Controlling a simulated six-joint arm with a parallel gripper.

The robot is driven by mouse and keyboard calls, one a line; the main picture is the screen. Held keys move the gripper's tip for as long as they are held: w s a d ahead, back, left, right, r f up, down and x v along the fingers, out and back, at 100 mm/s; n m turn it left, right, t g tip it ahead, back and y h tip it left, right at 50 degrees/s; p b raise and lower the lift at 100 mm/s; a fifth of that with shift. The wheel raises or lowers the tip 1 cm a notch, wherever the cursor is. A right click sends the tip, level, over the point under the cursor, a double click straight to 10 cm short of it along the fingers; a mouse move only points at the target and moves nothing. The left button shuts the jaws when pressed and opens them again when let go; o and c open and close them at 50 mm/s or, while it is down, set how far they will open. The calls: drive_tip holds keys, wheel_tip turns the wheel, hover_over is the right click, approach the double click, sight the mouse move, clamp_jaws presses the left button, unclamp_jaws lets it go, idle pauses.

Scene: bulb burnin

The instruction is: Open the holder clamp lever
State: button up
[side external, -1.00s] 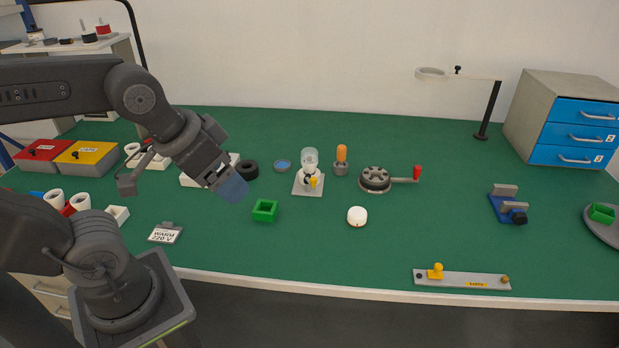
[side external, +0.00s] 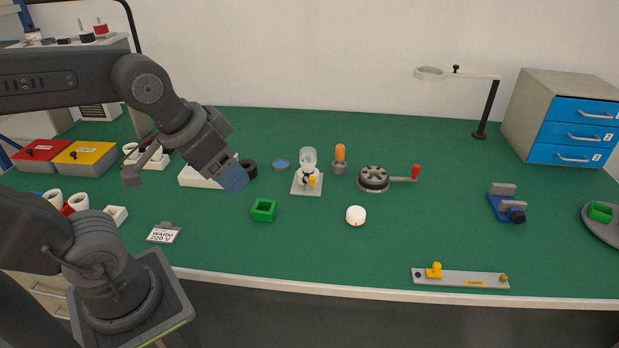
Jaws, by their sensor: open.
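The bulb holder (side external: 304,189) is a light grey base plate near the middle of the green bench. A clear glass bulb (side external: 308,160) stands upright on it. A small yellow lever (side external: 312,182) shows at the front right of the holder; its exact angle is too small to tell. My gripper (side external: 233,178) is in the air to the left of the holder, blue at its tip, pointing down and right. It is open and apart from the lever, with nothing seen in it. The gap between its fingers is hard to make out.
An orange bulb (side external: 340,153) stands behind right, and a round crank device (side external: 373,179) sits to the right. A white round knob (side external: 356,215) lies in front. Bench between gripper and holder looks clear.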

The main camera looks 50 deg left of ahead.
drive_tip(key=shift+m+g, duration=0.5)
drive_tip(key=shift+g, duration=0.3)
drive_tip(key=w, duration=0.2)
drive_tip(key=w+a+r, duration=0.1)
drive_tip(key=w, duration=0.2)
drive_tip(key=w+a+r, duration=0.1)
drive_tip(key=w, duration=0.2)
drive_tip(key=shift+w+a, duration=0.15)
drive_tip(key=c, duration=0.3)
drive_tip(key=m+g, duration=0.4)
hover_over(312, 177)
wheel_tip(312, 177, down, 14)
drive_tip(key=r, duration=0.1)
drive_tip(key=shift+h, duration=0.3)
wheel_tip(312, 177, down, 13)
drive_tip(key=shift+f, duration=0.2)
drive_tip(key=shift+c, duration=0.4)
clamp_jaws()
